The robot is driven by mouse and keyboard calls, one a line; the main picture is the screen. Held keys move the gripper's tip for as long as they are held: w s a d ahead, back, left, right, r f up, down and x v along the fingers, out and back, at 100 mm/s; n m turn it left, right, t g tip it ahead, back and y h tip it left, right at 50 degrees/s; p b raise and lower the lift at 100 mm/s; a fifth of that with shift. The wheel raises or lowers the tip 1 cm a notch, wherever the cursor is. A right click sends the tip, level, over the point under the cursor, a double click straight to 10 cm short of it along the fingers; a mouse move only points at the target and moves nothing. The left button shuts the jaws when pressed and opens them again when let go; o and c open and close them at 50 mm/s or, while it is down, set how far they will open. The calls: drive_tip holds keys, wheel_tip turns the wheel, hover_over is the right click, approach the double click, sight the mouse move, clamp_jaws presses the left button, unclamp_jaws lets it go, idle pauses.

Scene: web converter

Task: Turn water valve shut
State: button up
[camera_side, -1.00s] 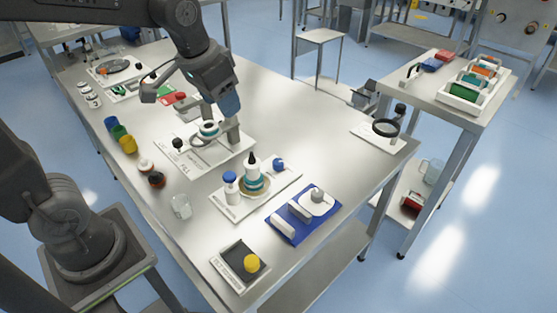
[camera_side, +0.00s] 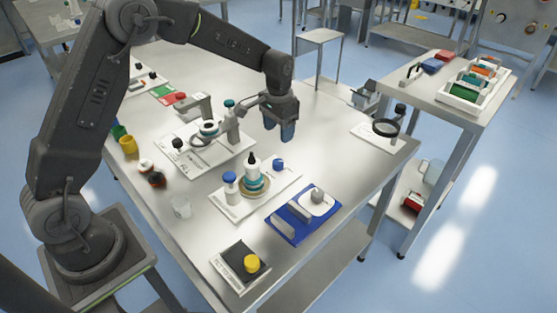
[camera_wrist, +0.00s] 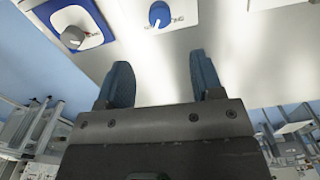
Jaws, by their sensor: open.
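My gripper (camera_side: 280,130) is open and empty above the bare steel bench, right of a white board (camera_side: 185,166) with a grey tap-like fixture (camera_side: 196,105). An upright grey post with a teal cap (camera_side: 230,104) stands on that board. A blue knob (camera_side: 278,164) sits on another white board nearer the camera, below and apart from my gripper. In the wrist view, the blue knob (camera_wrist: 159,14) has a white pointer and lies beyond my open fingers (camera_wrist: 162,78). I cannot tell for sure which part is the water valve.
A blue tray (camera_side: 290,225) is in front. A magnifier (camera_side: 386,128) stands at the right bench edge. The bench behind my gripper is clear.

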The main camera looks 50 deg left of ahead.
sight(278, 161)
wheel_tip(278, 161, down, 11)
drive_tip(key=shift+f, duration=0.1)
idle(0.3)
drive_tip(key=c, duration=0.9)
